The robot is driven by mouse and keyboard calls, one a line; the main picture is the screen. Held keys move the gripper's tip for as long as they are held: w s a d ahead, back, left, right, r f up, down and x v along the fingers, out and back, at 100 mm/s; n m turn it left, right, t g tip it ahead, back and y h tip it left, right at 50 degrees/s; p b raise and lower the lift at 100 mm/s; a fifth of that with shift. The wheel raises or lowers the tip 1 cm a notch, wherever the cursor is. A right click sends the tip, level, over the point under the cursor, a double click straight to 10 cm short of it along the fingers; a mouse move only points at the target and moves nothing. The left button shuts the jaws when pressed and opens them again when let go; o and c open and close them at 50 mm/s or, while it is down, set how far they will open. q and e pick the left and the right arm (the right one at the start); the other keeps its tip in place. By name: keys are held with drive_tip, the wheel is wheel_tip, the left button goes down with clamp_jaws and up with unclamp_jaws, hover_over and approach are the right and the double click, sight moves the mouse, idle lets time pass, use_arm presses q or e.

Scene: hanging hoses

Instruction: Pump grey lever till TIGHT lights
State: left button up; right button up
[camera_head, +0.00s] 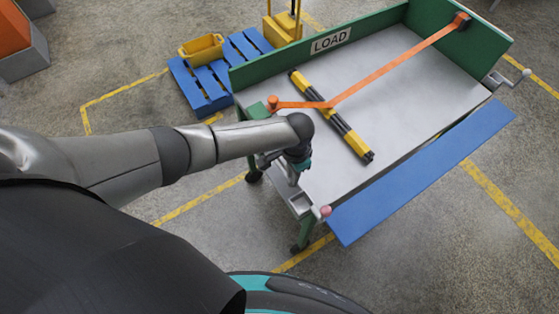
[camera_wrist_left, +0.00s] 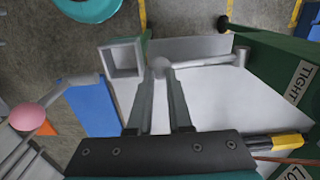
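The grey lever (camera_wrist_left: 208,62) is a rod with a round grey knob, in front of a pale panel in the left wrist view. My left gripper (camera_wrist_left: 161,76) has its two fingertips close on either side of that knob, seemingly touching it. In the head view my left gripper (camera_head: 292,178) points down at the cart's near left corner and hides most of the lever. A white TIGHT label (camera_wrist_left: 297,82) is on a green panel at the right; I cannot make out a lit lamp. An orange strap (camera_head: 390,67) runs slanting over the cart bed. My right gripper is out of view.
Yellow-and-black bars (camera_head: 331,116) lie under the strap on the grey bed (camera_head: 400,110). A blue flap (camera_head: 425,172) runs along the near side. A pink knob (camera_head: 326,211) sticks out at the front corner. A blue pallet (camera_head: 203,88) stands behind at left.

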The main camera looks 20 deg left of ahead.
use_arm(q)
drive_tip(key=shift+s+f, duration=0.15)
drive_tip(key=shift+f, duration=0.35)
drive_tip(key=shift+f+b, duration=0.85)
drive_tip(key=shift+f, duration=0.15)
wheel_tip(320, 180, up, 6)
drive_tip(key=p, duration=0.5)
drive_tip(key=shift+a+f+p, duration=0.1)
drive_tip(key=shift+f+p, duration=0.1)
drive_tip(key=shift+p, duration=0.1)
drive_tip(key=r+p, duration=0.1)
drive_tip(key=w+a+r+p, duration=0.1)
drive_tip(key=r+p, duration=0.1)
drive_tip(key=r, duration=0.1)
drive_tip(key=shift+w+a, duration=0.25)
drive_tip(key=shift+a, duration=0.05)
drive_tip(key=shift+r+p, duration=0.1)
drive_tip(key=shift+p, duration=0.2)
